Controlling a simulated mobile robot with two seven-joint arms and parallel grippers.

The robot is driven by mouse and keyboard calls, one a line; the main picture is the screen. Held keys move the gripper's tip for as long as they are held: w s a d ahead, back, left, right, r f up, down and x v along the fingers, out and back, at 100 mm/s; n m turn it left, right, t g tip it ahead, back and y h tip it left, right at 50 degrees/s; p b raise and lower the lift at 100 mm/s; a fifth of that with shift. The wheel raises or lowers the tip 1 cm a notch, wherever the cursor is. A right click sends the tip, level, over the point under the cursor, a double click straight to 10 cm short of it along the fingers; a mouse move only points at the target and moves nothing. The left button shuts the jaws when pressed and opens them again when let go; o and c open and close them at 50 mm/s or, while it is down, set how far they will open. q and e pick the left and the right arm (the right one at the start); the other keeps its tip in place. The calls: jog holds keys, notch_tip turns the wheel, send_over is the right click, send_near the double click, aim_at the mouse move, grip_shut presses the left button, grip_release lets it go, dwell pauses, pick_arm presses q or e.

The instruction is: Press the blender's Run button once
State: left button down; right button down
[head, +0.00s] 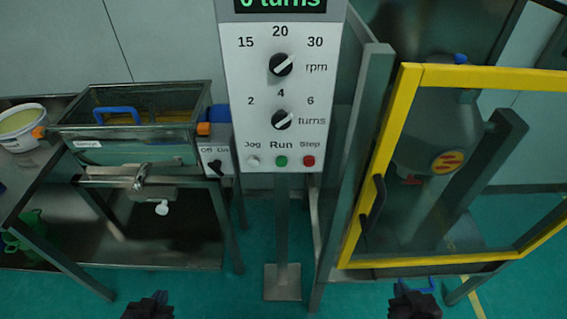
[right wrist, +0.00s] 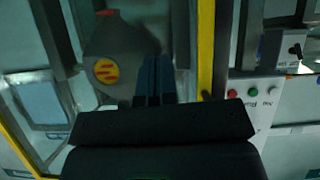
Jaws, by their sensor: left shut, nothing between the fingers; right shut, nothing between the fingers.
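The blender's control panel (head: 240,100) stands upright in the middle of the head view. The green Run button (head: 281,161) is in its bottom row, between the white Jog button (head: 253,161) and the red Stop button (head: 308,161). In the right wrist view the Run button (right wrist: 253,93) and Stop button (right wrist: 232,93) show at the right. My left gripper (head: 150,303) is shut and empty at the bottom edge, low and left of the panel. My right gripper (head: 414,296) is shut and empty at bottom right, apart from the panel; its fingers show in the right wrist view (right wrist: 153,80).
A yellow-framed guard door (head: 390,130) stands right of the panel, with the grey blender vessel (head: 430,115) behind it. The rpm knob (head: 281,65) and turns knob (head: 282,121) sit above the buttons. The display reads 0 turns.

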aim_at(281, 162)
jog(key=w+a+r+m+t+y, duration=0.1)
jog(key=w+a+r+y, duration=0.3)
jog(key=a, duration=0.5)
jog(key=w+a+r+m+t+y, duration=0.1)
jog(key=w+a+r+y, duration=0.3)
jog(key=a, duration=0.5)
jog(key=w+a+r+m+y, duration=0.1)
jog(key=w+a+r+y, duration=0.4)
jog(key=a, duration=0.4)
jog(key=shift+r+m+t+y, duration=0.35)
jog(key=shift+r+y, duration=0.35)
jog(key=shift+r, duration=0.25)
jog(key=shift+w, duration=0.1)
jog(key=w+b, duration=0.3)
jog(key=w, duration=0.5)
jog(key=shift+w, duration=0.4)
